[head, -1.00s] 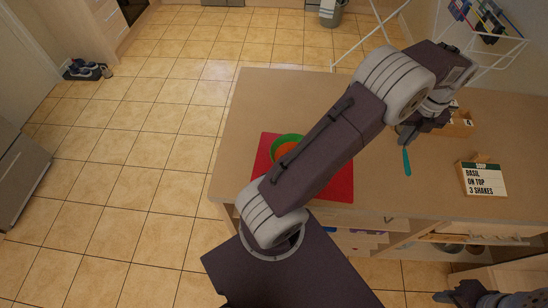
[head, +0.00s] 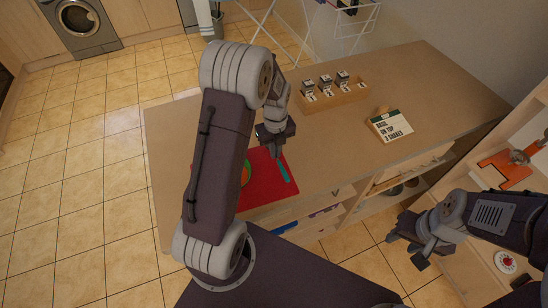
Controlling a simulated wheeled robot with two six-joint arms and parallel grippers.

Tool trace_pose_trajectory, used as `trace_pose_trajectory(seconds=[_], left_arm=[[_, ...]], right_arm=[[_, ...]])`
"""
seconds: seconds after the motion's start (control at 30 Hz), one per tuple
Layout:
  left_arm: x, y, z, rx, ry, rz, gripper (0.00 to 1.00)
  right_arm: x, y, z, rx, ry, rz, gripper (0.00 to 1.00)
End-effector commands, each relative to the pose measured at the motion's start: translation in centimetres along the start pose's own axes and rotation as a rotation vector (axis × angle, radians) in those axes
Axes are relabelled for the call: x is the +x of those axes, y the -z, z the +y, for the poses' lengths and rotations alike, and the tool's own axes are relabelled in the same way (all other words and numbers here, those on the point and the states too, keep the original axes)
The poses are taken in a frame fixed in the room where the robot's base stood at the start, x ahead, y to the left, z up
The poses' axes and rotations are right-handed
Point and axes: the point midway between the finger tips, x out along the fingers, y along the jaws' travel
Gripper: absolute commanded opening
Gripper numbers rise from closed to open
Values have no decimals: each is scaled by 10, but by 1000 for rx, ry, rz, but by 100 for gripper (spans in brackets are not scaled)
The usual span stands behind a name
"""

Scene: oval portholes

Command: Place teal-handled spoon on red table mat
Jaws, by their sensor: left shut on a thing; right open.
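The teal-handled spoon (head: 283,170) is in my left gripper (head: 276,146), which is shut on it. The teal part extends below the fingers and overlaps the right part of the red table mat (head: 262,193) in the head view. I cannot tell whether it touches the mat. The spoon's other end is hidden at the gripper. A green bowl (head: 246,174) is on the mat, mostly hidden behind my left arm. My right gripper (head: 408,256) is open and empty, low at the right in front of the table.
The wooden table (head: 340,125) is clear right of the mat. A wooden box (head: 345,97) with several small jars stands at its back. A sign (head: 390,125) reading about basil stands to the right. A shelf unit (head: 515,200) is at the far right.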

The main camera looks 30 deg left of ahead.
Motion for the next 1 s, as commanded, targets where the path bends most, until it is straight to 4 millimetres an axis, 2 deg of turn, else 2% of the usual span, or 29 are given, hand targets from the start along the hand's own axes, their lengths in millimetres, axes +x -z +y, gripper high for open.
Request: trace_pose_trajectory(seconds=[0.1, 0.3, 0.7, 0.73, 0.8, 1.0], left_arm=[[4, 0, 1, 0, -1, 2, 0], [37, 1, 1, 0, -3, 3, 0], [45, 0, 0, 0, 0, 0, 0], [44, 0, 0, 0, 0, 0, 14], [43, 0, 0, 0, 0, 0, 27], [43, 0, 0, 0, 0, 0, 27]], right_arm=[[0, 0, 0, 0, 0, 0, 42], [-4, 0, 0, 0, 0, 0, 42], [0, 0, 0, 0, 0, 0, 42], [-2, 0, 0, 0, 0, 0, 42], [-2, 0, 0, 0, 0, 0, 42], [-2, 0, 0, 0, 0, 0, 42]])
